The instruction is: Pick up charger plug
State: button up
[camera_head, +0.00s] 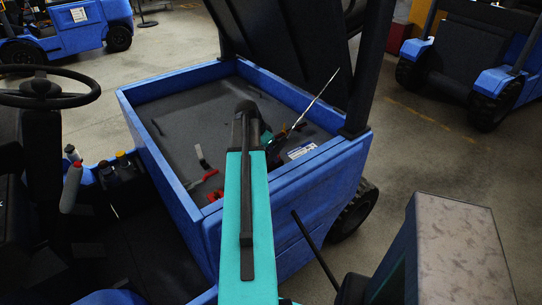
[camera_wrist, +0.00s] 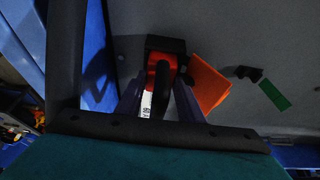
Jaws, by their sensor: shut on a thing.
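In the wrist view, the charger plug (camera_wrist: 162,62) appears as a black and orange body with a dark curved handle, against a grey surface. My gripper (camera_wrist: 160,103) has its two fingers on either side of this body and is shut on it. The fingers and a dark bar of my wrist hide its lower part. A small white printed label shows beside the left finger. In the head view, my gripper (camera_head: 271,140) is over the right side of a blue-walled bed, mostly hidden behind my teal arm. The plug cannot be made out clearly there.
An orange block (camera_wrist: 208,82) lies right beside the plug, and a green piece (camera_wrist: 274,95) lies farther right. The blue bed wall (camera_head: 320,165) rises close to my gripper. Red items (camera_head: 207,177) lie in the bed's near left corner. A dark raised panel (camera_head: 290,45) stands behind.

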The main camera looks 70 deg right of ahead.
jog(key=shift+r+b, duration=1.25)
jog(key=shift+r, duration=3.4)
